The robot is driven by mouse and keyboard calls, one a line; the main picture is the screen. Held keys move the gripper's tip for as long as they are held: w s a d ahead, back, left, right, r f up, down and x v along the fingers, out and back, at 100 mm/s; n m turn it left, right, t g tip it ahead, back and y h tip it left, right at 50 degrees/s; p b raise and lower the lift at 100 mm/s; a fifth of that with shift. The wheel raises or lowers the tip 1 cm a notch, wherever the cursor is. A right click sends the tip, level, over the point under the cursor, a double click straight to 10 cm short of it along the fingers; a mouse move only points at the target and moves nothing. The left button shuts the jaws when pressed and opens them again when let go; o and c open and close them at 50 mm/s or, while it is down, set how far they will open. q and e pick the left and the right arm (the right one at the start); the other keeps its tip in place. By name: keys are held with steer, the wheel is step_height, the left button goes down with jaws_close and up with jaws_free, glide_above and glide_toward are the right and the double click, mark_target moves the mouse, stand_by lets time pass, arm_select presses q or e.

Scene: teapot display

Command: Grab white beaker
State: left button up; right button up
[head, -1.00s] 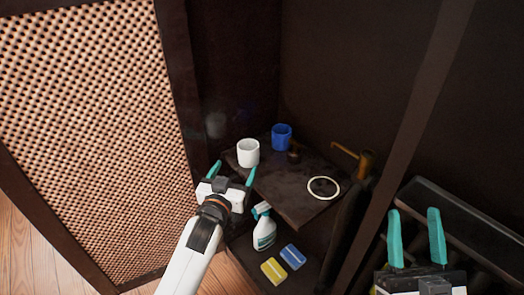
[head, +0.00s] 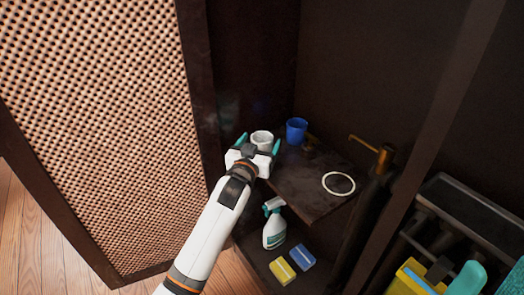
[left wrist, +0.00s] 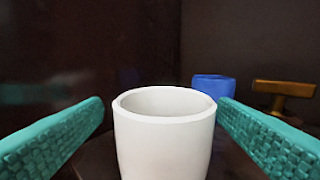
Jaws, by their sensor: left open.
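The white beaker (head: 262,136) stands upright on the dark upper shelf in the head view, near its left back part. It fills the middle of the left wrist view (left wrist: 165,140). My left gripper (head: 259,142) is open, with one teal finger on each side of the beaker. In the left wrist view, gaps show between both fingers and the beaker wall. The gripper hides the beaker's lower part in the head view. My right gripper (head: 492,277) is partly cut off at the bottom right corner, its teal fingers apart.
A blue cup (head: 297,131) stands behind and right of the beaker. A white ring (head: 339,183) lies on the shelf (head: 300,190). Below are a spray bottle (head: 274,228), a yellow sponge (head: 282,272) and a blue sponge (head: 302,257). A woven door panel (head: 100,130) stands left.

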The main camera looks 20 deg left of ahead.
mark_target(265, 136)
arm_select(q)
steer(key=shift+w+d+b, duration=0.15)
steer(key=shift+w+b, duration=0.25)
steer(key=shift+w, duration=1.15)
steer(key=c, duration=1.1)
